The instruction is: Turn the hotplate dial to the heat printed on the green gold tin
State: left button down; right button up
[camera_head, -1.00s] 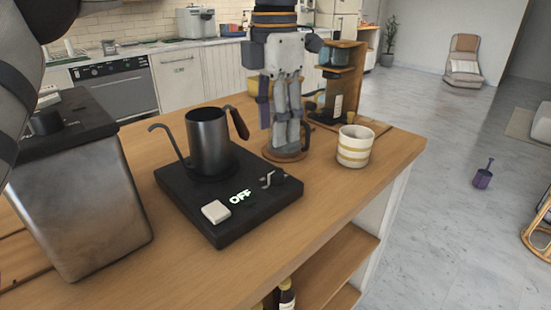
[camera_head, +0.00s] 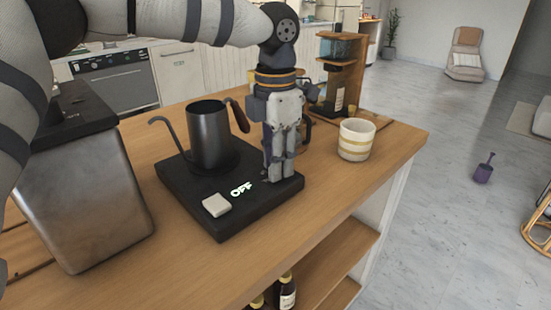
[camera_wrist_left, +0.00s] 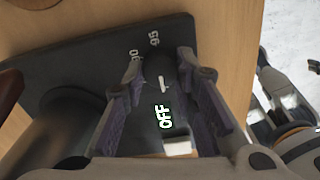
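The black hotplate (camera_head: 232,215) stands on the wooden counter with a lit "OFF" (camera_head: 241,188); it also shows in the left wrist view (camera_wrist_left: 65,72). My left gripper (camera_head: 280,178) points down over the hotplate's right corner and hides the dial in the head view. In the left wrist view the dial (camera_wrist_left: 162,76), with a white pointer line, lies between my open fingers (camera_wrist_left: 160,68); contact cannot be told. Printed 90 and 95 show beyond it, OFF on the near side. No green gold tin can be made out. Part of my right gripper (camera_wrist_left: 280,100) shows at the right edge.
A dark gooseneck kettle (camera_head: 210,137) stands on the hotplate close left of the gripper. A white button (camera_head: 216,205) is at the near edge. A striped cup (camera_head: 356,140) stands right. A wooden stand (camera_head: 345,70) is behind, a metal bin (camera_head: 85,205) left.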

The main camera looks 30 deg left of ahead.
jog(key=shift+w+r, duration=0.1)
pick_arm(q)
jog(key=shift+r+m+p, duration=0.1)
jog(key=shift+m+p, duration=0.25)
jog(key=shift+m, duration=0.75)
jog(key=m, duration=0.2)
jog(key=shift+m, duration=0.3)
jog(key=m, duration=0.3)
jog(key=shift+p, duration=0.35)
jog(key=shift+w+f+m, duration=0.1)
jog(key=shift+f+m, duration=0.1)
jog(key=shift+m, duration=1.8)
pick_arm(e)
jog(key=shift+w+r+t, duration=0.4)
jog(key=shift+w+r, duration=0.35)
jog(key=shift+w, duration=0.1)
pick_arm(q)
jog(key=c, duration=1.3)
grip_release()
